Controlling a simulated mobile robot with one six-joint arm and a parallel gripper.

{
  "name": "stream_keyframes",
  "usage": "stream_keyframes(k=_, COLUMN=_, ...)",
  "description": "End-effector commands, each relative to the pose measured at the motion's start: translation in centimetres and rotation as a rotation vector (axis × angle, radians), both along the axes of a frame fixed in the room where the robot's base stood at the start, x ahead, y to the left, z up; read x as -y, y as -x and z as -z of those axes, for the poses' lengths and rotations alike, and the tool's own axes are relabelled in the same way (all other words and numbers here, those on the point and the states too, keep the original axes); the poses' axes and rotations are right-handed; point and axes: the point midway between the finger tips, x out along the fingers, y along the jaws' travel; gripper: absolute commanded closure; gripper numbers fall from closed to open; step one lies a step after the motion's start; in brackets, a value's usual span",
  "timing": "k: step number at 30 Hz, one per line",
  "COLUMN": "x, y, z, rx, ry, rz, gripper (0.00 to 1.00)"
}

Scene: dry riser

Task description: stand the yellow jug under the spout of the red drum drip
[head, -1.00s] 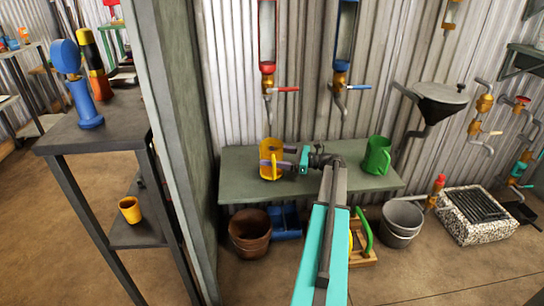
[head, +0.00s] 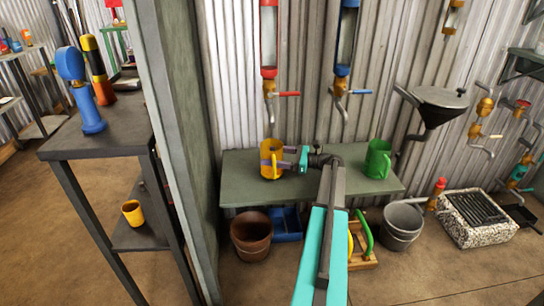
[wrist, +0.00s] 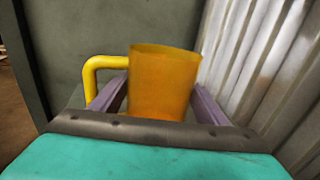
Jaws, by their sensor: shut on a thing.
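The yellow jug (head: 272,147) is upright at the green bench (head: 240,187), near its left end. My gripper (head: 273,163) reaches in from the right and is shut on the jug's body. In the wrist view the jug (wrist: 163,85) sits between my two purple fingers, with its handle to the left. The red drum drip (head: 268,40) is on the corrugated wall, with a brass valve, a red lever and a bent spout (head: 270,115). The spout's tip appears just above the jug's open top. I cannot tell whether the jug's base touches the bench.
A blue drip (head: 346,40) hangs to the right. A green jug (head: 377,160) stands at the bench's right. A brown pot (head: 251,235), a blue crate (head: 288,226) and a grey bucket (head: 402,226) are on the floor. A post (head: 185,150) stands left of the bench.

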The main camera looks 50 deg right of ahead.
Motion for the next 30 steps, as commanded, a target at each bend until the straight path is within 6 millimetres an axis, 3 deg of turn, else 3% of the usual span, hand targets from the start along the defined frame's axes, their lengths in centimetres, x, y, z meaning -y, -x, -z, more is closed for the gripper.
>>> stream_keyframes(k=30, x=-0.06, y=-0.01, z=0.92, rx=-0.002, ry=0.0, rz=-0.001, gripper=0.56)
